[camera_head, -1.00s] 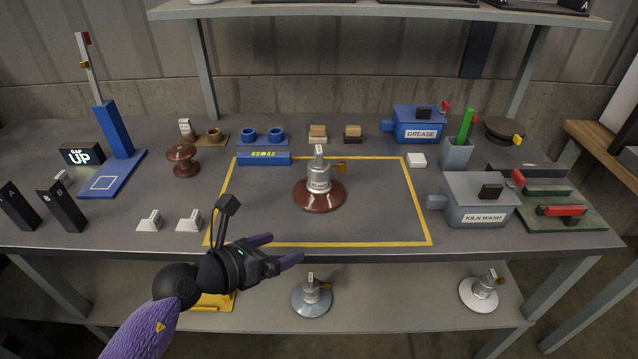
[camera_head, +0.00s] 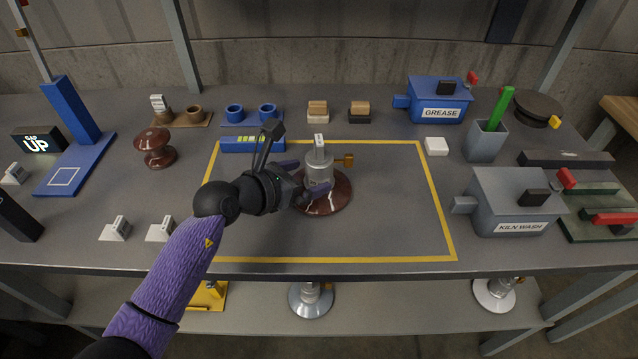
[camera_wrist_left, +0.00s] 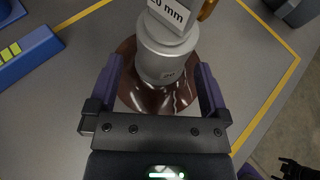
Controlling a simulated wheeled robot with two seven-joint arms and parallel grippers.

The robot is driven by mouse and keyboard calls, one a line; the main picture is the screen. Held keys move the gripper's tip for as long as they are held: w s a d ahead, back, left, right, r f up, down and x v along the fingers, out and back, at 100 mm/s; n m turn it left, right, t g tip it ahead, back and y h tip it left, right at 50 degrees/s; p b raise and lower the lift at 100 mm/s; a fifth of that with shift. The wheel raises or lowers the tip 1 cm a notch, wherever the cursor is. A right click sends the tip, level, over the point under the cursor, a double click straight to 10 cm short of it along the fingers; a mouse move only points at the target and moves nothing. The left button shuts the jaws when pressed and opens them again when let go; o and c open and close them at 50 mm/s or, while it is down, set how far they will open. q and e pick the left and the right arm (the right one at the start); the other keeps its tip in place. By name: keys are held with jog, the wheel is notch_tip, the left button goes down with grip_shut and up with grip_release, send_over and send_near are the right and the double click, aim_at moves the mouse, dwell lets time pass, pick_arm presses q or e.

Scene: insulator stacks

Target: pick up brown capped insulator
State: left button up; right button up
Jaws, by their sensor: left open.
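The brown capped insulator (camera_head: 335,199) stands upright inside the yellow-outlined area of the bench. It has a glossy brown disc, a grey metal cap and a tagged pin on top. In the left wrist view its grey cap (camera_wrist_left: 165,55) sits between and ahead of the fingers, over the brown disc. My left gripper (camera_head: 305,178) is open, with one finger on each side of the cap. I cannot tell whether either finger touches it. The gripper also shows in the left wrist view (camera_wrist_left: 160,90). My right gripper does not show clearly as a working gripper in the head view.
A blue level-like bar (camera_head: 252,145) lies behind the gripper. The grey kiln wash box (camera_head: 505,205) and blue grease box (camera_head: 437,100) stand to the right. A brown spool-shaped insulator (camera_head: 155,147) stands at left. The yellow-outlined area is otherwise mostly clear.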

aim_at(317, 140)
pick_arm(q)
jog(key=b+x, duration=0.1)
jog(key=x, duration=0.2)
jog(key=shift+d+f, duration=0.15)
jog(key=shift+f, duration=0.15)
jog(key=shift+w+d+r, duration=0.1)
jog(key=shift+r, duration=0.1)
jog(key=shift+c, duration=1.4)
grip_shut()
jog(key=shift+r, duration=0.1)
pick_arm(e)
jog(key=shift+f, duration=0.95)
pick_arm(q)
notch_tip(317, 140, up, 10)
jog(key=p, duration=0.5)
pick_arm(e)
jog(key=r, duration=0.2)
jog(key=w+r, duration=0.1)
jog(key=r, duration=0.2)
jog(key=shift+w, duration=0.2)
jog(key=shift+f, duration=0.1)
